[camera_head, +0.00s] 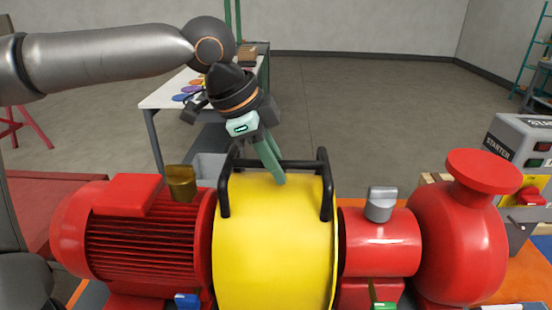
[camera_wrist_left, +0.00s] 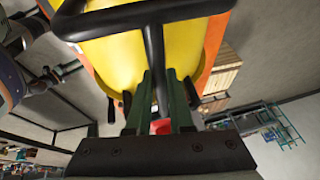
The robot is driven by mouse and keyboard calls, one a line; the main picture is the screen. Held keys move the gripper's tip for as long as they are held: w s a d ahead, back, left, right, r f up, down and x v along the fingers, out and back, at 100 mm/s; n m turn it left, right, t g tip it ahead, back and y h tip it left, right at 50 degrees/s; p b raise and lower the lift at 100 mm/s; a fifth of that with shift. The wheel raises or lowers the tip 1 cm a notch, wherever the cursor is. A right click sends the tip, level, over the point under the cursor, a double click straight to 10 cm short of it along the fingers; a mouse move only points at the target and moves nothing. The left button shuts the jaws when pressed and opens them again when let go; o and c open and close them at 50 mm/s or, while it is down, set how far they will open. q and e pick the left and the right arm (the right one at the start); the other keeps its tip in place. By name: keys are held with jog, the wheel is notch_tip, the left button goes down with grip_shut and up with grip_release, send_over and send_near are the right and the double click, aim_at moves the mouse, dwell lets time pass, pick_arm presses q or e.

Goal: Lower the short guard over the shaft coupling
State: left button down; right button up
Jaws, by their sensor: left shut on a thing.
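The yellow guard (camera_head: 275,250) is a curved cover with a black handle frame (camera_head: 325,190) on top. It stands in the middle of the head view, between the red motor (camera_head: 130,240) and the red bearing housing (camera_head: 380,245). My left gripper (camera_head: 272,168) is shut on the handle's crossbar from above. In the left wrist view, the green fingers (camera_wrist_left: 164,95) have a black bar between them, with the yellow guard (camera_wrist_left: 188,50) beyond. The shaft coupling is hidden by the guard. I cannot tell whether the guard is seated. My right gripper is not in view.
A red pump (camera_head: 455,245) with a flanged top stands at the right, near a grey starter box (camera_head: 520,140). A table (camera_head: 165,95) with coloured discs is behind.

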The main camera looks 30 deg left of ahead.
pick_arm(q)
jog(key=shift+d+f+p, duration=0.15)
jog(key=shift+p, duration=0.3)
dwell(0.6)
jog(key=c, duration=0.8)
grip_release()
jog(key=shift+s, duration=0.1)
jog(key=shift+o, duration=0.4)
jog(key=shift+f, duration=0.25)
jog(key=shift+s+r, duration=0.15)
jog(key=shift+r, duration=0.3)
jog(key=p+v, duration=0.1)
jog(key=v, duration=1.1)
